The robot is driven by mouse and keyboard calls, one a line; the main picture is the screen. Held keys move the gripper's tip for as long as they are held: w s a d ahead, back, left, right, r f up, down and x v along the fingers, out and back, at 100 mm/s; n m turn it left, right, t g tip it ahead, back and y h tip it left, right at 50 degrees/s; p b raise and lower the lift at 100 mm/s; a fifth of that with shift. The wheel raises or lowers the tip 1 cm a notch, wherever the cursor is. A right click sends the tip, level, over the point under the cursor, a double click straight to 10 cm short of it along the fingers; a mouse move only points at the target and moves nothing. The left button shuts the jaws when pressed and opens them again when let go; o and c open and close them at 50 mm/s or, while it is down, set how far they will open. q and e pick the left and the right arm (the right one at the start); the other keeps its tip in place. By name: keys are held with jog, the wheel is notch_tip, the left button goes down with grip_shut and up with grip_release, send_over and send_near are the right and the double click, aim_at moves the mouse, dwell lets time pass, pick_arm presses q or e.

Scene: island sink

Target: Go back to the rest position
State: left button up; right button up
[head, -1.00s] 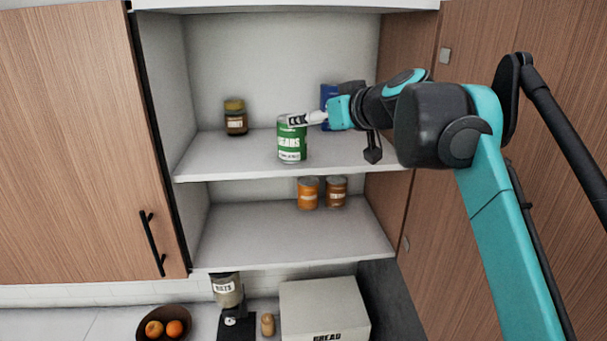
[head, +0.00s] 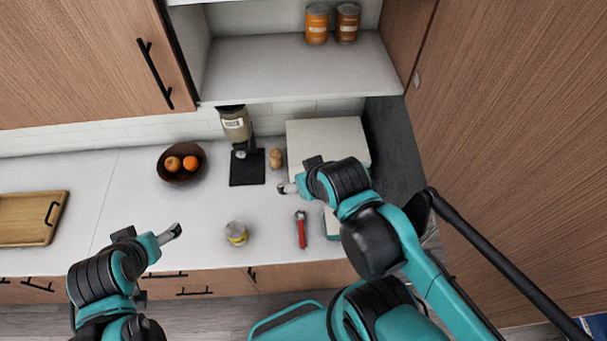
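My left gripper (head: 172,233) is in front of the counter at lower left, with no object seen at its tip. Its fingers look close together, but I cannot tell if they are shut. My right gripper (head: 286,188) is over the counter, in front of the bread box (head: 328,133) and close to a small wooden grinder (head: 276,158). Nothing shows in it, and its finger gap is too small to judge. The green can from before is out of view.
A can (head: 236,233) and a red-handled tool (head: 301,229) stand and lie near the counter's front edge. A fruit bowl (head: 181,162), a dispenser (head: 237,127) and a cutting board (head: 32,218) are on the counter. Orange cans (head: 317,25) sit on the shelf above.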

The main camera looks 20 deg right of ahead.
notch_tip(320, 180, down, 39)
jog(key=b, duration=3.9)
